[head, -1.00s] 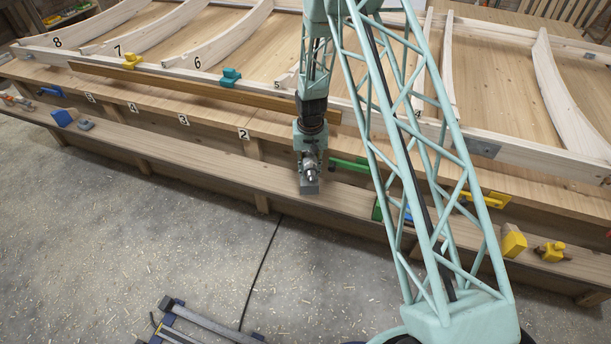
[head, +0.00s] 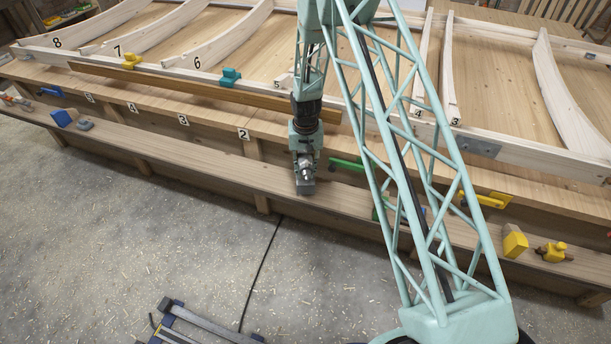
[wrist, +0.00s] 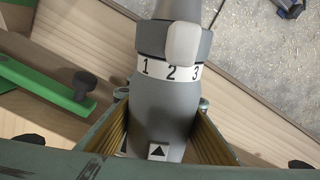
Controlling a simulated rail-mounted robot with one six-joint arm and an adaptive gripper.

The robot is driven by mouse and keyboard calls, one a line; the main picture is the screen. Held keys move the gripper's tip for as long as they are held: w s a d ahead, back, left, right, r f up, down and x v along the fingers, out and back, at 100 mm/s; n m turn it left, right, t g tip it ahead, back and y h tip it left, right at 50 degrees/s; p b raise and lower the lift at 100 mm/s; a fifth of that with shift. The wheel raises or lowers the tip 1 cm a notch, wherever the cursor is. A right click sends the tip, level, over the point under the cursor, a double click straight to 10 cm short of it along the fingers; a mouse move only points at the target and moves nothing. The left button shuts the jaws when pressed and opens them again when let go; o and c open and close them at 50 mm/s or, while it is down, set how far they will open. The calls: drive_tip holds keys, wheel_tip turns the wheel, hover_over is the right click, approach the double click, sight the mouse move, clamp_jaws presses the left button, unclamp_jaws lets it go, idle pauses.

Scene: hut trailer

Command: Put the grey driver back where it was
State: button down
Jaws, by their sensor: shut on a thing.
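The grey driver (wrist: 165,110) fills the middle of the wrist view. It has a white band with the numbers 1, 2 and 3, a light grey tab and an arrow mark. My gripper (wrist: 170,140) is shut on it, with one finger on each side. In the head view, my gripper (head: 305,165) points down over the low front plank (head: 235,172), and the driver (head: 306,187) shows small at its end. I cannot tell whether the driver touches the plank. The spot where it was before is not marked in these frames.
A green clamp (head: 347,166) is just right of my gripper; it also shows in the wrist view (wrist: 45,90). A blue block (head: 64,117) and a small grey thing (head: 85,125) lie on the plank's left. A yellow block (head: 514,241) stands right.

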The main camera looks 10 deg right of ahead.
drive_tip(key=shift+f, duration=0.85)
drive_tip(key=shift+f, duration=0.15)
drive_tip(key=c, duration=2.4)
unclamp_jaws()
drive_tip(key=shift+o, duration=0.2)
drive_tip(key=shift+s+r+p, duration=0.2)
drive_tip(key=shift+r+p, duration=0.6)
drive_tip(key=shift+r, duration=5.35)
drive_tip(key=shift+r, duration=0.15)
